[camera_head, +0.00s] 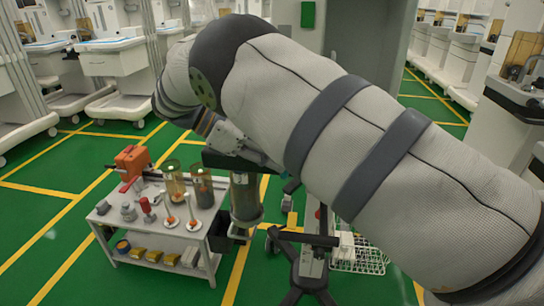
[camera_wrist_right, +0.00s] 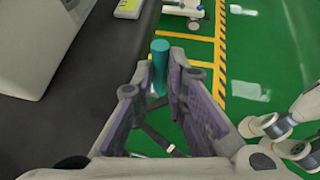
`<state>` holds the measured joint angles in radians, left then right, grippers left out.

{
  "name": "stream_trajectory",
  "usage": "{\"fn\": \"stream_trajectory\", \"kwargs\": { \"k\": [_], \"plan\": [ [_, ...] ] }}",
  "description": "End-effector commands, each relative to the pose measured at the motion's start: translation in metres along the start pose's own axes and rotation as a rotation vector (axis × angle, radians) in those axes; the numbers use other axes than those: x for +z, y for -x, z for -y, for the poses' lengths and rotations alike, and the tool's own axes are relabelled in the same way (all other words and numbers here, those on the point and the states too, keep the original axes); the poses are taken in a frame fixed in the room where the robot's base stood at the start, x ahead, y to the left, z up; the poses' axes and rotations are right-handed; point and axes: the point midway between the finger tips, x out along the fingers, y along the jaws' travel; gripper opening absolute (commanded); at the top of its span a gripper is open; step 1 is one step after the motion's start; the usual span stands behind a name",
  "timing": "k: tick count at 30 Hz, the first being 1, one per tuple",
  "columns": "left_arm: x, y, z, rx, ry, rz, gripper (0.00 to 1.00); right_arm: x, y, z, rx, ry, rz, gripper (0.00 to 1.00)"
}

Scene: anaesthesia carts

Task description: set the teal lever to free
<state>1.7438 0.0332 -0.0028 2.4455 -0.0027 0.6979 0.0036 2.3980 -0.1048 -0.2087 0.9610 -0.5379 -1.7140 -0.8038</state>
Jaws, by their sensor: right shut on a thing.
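The teal lever (camera_wrist_right: 159,62) shows in the right wrist view as a short upright cylinder with a rounded top. My right gripper (camera_wrist_right: 160,82) is shut on it, with the purple finger pads on either side of the lever. The lower part of the lever is hidden between the fingers. In the head view my right arm crosses from the lower right and hides the lever. Any marking for the free position cannot be seen. My left gripper is in neither view.
A grey trolley (camera_head: 142,238) with an orange box (camera_head: 132,160), jars and small items stands at lower left. A wheeled stand (camera_head: 309,265) and a white wire basket (camera_head: 362,257) are beneath my arm. A dark panel edge (camera_wrist_right: 95,75) lies left of the gripper.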

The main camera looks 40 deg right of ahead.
Motion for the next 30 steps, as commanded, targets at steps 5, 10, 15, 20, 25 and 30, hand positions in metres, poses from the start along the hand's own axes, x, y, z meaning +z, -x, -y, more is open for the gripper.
{"fn": "stream_trajectory", "kwargs": {
  "k": [5, 10, 15, 20, 25, 30],
  "plan": [
    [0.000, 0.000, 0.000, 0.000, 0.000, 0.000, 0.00, 0.000, -0.001, 0.000, -0.002, 0.001, 0.002, 0.00],
    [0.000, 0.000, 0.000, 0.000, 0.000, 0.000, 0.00, 0.000, -0.001, 0.000, -0.003, 0.001, 0.002, 0.21],
    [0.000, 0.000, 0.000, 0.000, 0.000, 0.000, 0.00, 0.000, -0.001, 0.000, -0.002, 0.000, 0.002, 0.21],
    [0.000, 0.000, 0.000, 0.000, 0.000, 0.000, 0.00, 0.003, 0.002, 0.000, -0.001, -0.001, 0.000, 0.21],
    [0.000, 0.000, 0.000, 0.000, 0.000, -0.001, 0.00, 0.033, 0.021, -0.002, 0.001, -0.003, -0.002, 0.21],
    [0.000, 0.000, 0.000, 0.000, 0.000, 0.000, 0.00, 0.067, 0.042, -0.003, -0.001, -0.003, -0.001, 0.21]
  ]
}}
